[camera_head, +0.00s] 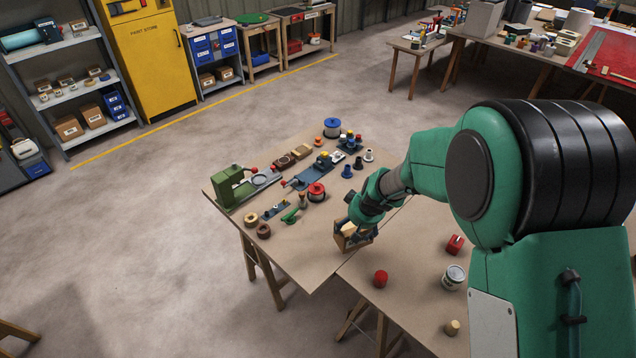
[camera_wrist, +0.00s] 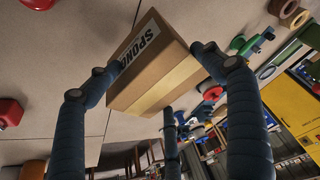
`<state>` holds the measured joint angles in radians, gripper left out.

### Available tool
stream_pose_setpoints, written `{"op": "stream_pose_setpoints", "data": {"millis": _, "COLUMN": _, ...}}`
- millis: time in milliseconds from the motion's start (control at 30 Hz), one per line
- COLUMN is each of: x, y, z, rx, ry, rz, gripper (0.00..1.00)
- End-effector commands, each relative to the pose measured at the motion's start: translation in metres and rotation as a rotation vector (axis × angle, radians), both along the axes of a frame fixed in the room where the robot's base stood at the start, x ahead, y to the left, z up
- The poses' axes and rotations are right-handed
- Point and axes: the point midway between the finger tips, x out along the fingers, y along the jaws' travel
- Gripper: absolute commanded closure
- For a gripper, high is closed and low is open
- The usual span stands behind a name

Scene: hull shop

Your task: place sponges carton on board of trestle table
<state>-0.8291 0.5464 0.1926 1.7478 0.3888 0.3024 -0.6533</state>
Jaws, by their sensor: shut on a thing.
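The sponges carton (camera_head: 345,240) is a small brown box with an open-looking top in the head view. It also shows in the wrist view (camera_wrist: 150,60), where its label reads "SPON…" and a pale tape strip crosses its side. My gripper (camera_head: 357,226) is shut on the carton, with dark fingers around it in the wrist view (camera_wrist: 163,75). The carton is at the near edge area of the trestle table's board (camera_head: 300,240), close to a seam. I cannot tell whether it touches the board.
A green machine (camera_head: 229,186), tape rolls (camera_head: 264,231), a red-topped spool (camera_head: 317,192) and other small items crowd the board's far half. On the nearer board stand a red piece (camera_head: 380,279) and a tin (camera_head: 454,277). Bare board lies left of the carton.

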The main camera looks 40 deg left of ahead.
Motion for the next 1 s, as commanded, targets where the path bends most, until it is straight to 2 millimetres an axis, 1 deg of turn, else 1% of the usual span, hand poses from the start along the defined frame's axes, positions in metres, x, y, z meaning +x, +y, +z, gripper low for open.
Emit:
{"op": "stream_pose_setpoints", "data": {"millis": 167, "x": 0.002, "y": 0.002, "z": 0.000, "rx": 0.001, "ry": -0.001, "rz": 0.000, "gripper": 0.53}}
{"op": "stream_pose_setpoints", "data": {"millis": 367, "x": 0.013, "y": 0.014, "z": -0.001, "rx": 0.001, "ry": -0.001, "rz": 0.001, "gripper": 0.53}}
{"op": "stream_pose_setpoints", "data": {"millis": 1000, "x": 0.074, "y": 0.083, "z": -0.010, "rx": 0.001, "ry": -0.002, "rz": 0.000, "gripper": 0.53}}
